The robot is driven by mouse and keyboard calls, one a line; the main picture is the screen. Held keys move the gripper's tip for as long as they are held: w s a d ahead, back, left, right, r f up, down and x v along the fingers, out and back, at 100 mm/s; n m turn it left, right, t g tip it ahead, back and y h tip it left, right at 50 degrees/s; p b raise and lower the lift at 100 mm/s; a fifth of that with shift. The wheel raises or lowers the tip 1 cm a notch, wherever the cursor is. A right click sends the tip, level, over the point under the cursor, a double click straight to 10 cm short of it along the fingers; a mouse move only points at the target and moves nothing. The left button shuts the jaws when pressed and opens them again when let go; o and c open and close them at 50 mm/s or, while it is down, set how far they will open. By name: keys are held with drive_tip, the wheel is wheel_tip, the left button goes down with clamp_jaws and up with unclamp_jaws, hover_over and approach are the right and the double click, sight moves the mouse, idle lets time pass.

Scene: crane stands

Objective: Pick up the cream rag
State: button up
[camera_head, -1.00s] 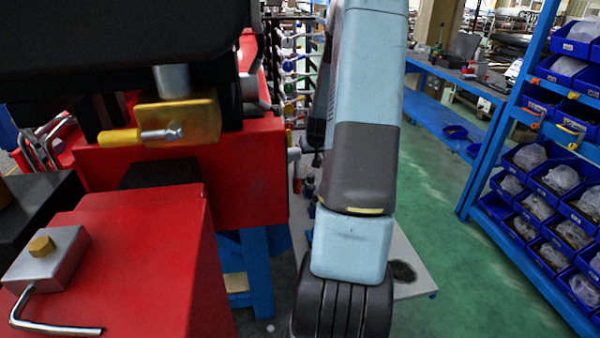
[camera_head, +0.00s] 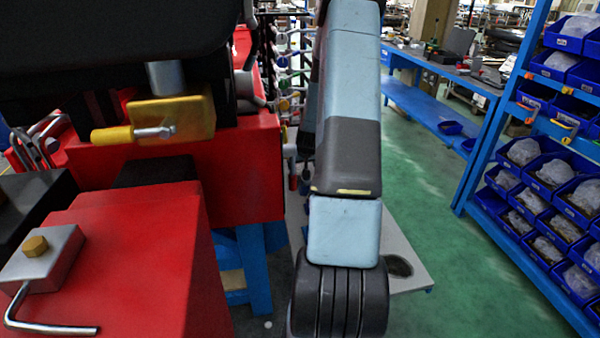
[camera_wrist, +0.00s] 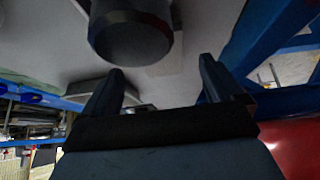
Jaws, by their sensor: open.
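I cannot make out the cream rag for certain in either view. A small tan patch (camera_head: 232,279) shows low between the blue legs under the red machine in the head view, but I cannot tell what it is. My gripper (camera_wrist: 163,82) shows in the wrist view with its two dark fingers apart and nothing seen between them. It faces a pale grey surface (camera_wrist: 60,40) and a dark cylinder (camera_wrist: 130,38). In the head view my arm hangs down in front and hides its own end.
A red machine (camera_head: 130,250) on a blue stand (camera_head: 255,270) fills the left. A low grey platform (camera_head: 415,275) lies behind my arm. A blue rack of bins (camera_head: 545,180) stands at right, a blue workbench (camera_head: 430,95) behind. Green floor (camera_head: 450,240) between is clear.

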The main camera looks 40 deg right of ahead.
sight(300, 168)
drive_tip(key=shift+x, duration=1.95)
drive_tip(key=shift+a, duration=0.15)
drive_tip(key=shift+c, duration=0.4)
drive_tip(key=c, duration=1)
drive_tip(key=shift+r, duration=0.15)
